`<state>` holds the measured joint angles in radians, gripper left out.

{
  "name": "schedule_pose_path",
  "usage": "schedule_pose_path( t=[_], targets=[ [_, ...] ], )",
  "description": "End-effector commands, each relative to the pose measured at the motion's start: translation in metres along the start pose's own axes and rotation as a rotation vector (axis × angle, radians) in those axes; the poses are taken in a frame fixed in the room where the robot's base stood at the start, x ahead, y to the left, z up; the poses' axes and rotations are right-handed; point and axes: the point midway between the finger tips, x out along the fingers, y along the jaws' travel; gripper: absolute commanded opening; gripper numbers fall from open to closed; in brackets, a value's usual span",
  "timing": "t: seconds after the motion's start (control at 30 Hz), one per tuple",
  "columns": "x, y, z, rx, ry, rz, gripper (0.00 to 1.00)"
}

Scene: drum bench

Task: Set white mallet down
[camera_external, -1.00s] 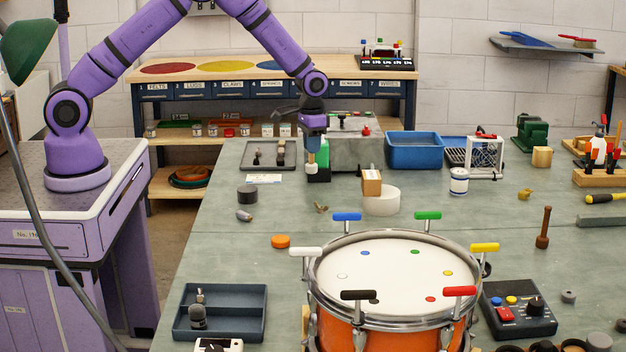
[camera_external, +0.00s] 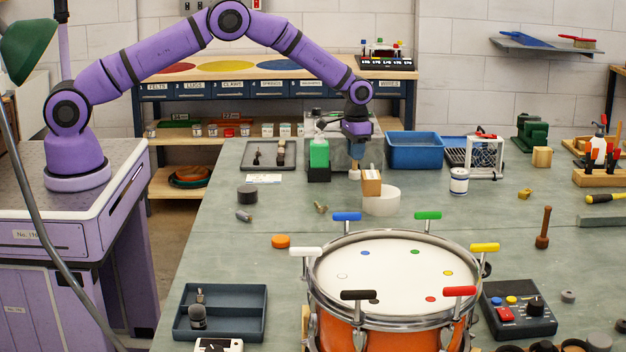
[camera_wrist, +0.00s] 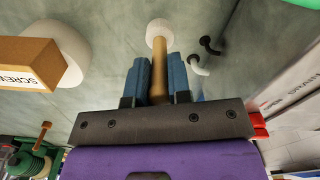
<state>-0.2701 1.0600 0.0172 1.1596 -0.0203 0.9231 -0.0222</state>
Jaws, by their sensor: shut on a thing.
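My gripper (camera_external: 356,145) is over the back middle of the bench, pointing down. Its two blue fingers (camera_wrist: 159,82) are shut on the wooden handle of the white mallet (camera_wrist: 158,72). The mallet's round white head (camera_external: 354,174) hangs down below the fingers, just left of a small cardboard box. I cannot tell whether the head touches the bench.
A blue bin (camera_external: 414,150) is to the right. The drum (camera_external: 396,272) stands in front.

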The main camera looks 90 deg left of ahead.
Motion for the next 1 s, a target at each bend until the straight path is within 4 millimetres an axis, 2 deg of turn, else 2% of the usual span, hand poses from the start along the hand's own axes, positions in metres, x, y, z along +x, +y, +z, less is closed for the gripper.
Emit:
schedule_pose_path(
  t=[0.03, 0.13, 0.5, 0.53, 0.63, 1.0],
  targets=[
    [0.009, 0.000, 0.001, 0.000, -0.002, 0.000, 0.00],
    [0.019, 0.000, 0.000, 0.000, 0.000, 0.000, 0.00],
    [0.023, 0.000, 0.000, 0.000, 0.000, 0.000, 0.00],
    [0.023, 0.000, 0.000, 0.000, 0.000, 0.000, 0.21],
    [0.023, 0.000, 0.000, 0.000, 0.001, 0.000, 0.44],
    [0.017, 0.000, 0.000, 0.000, 0.002, 0.000, 0.44]
  ],
)
